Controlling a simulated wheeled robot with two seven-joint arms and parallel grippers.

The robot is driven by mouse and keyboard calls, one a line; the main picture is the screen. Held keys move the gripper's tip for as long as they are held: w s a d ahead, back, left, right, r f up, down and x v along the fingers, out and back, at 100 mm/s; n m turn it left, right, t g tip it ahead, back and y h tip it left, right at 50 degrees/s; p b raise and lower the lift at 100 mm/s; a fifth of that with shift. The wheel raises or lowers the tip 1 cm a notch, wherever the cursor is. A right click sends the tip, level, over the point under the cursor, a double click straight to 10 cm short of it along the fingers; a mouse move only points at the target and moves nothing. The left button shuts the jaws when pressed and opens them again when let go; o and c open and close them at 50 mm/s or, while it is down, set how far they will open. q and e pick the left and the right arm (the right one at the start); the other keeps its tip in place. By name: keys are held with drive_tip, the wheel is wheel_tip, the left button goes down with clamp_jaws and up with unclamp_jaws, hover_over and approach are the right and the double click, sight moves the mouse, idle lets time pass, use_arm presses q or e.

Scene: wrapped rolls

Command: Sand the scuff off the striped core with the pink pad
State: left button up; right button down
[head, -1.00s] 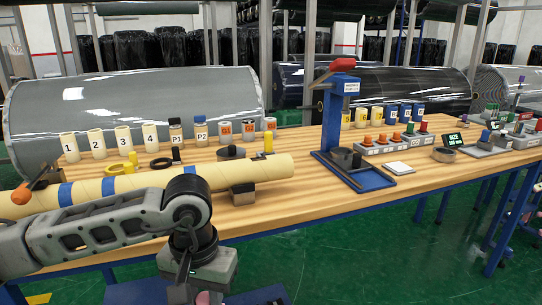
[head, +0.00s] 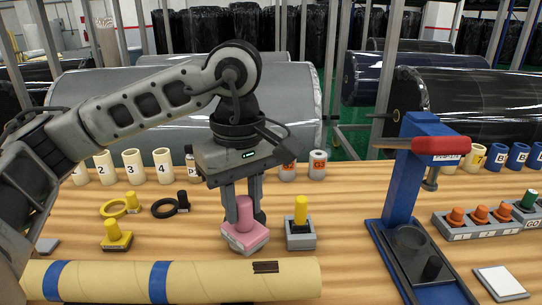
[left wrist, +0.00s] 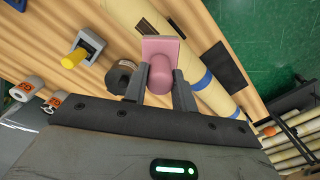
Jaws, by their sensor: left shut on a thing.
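The striped core (head: 210,280) is a long tan tube with blue bands, lying along the table's front. A dark scuff (head: 265,267) marks it near its right end. My left gripper (head: 243,205) is behind the core, fingers down, shut on the knob of the pink pad (head: 245,242). The pad looks apart from the core; I cannot tell whether it touches the table. The left wrist view shows the pad (left wrist: 160,48) between the fingers, with the core (left wrist: 204,84) beyond and its scuff (left wrist: 145,27) nearby. My right gripper is not in view.
A grey block with a yellow knob (head: 301,225) stands just right of the pad. A yellow-knobbed piece (head: 116,236) and rings (head: 164,208) lie left. A blue stand with a red handle (head: 405,190) rises at right. Numbered cores (head: 133,166) line the back.

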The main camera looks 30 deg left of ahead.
sight(244, 227)
use_arm(q)
drive_tip(key=shift+w+r, duration=0.3)
drive_tip(key=shift+r, duration=0.05)
drive_tip(key=shift+n, duration=0.3)
drive_tip(key=shift+s+f+b, duration=0.25)
drive_tip(key=shift+f+b, duration=0.2)
drive_tip(key=shift+f, duration=0.5)
wheel_tip(244, 227, down, 3)
drive_tip(key=shift+a+r+b, duration=0.1)
drive_tip(key=shift+r+b, duration=0.05)
drive_tip(key=shift+b, duration=0.85)
drive_tip(key=shift+f+b, duration=0.3)
drive_tip(key=shift+f, duration=0.35)
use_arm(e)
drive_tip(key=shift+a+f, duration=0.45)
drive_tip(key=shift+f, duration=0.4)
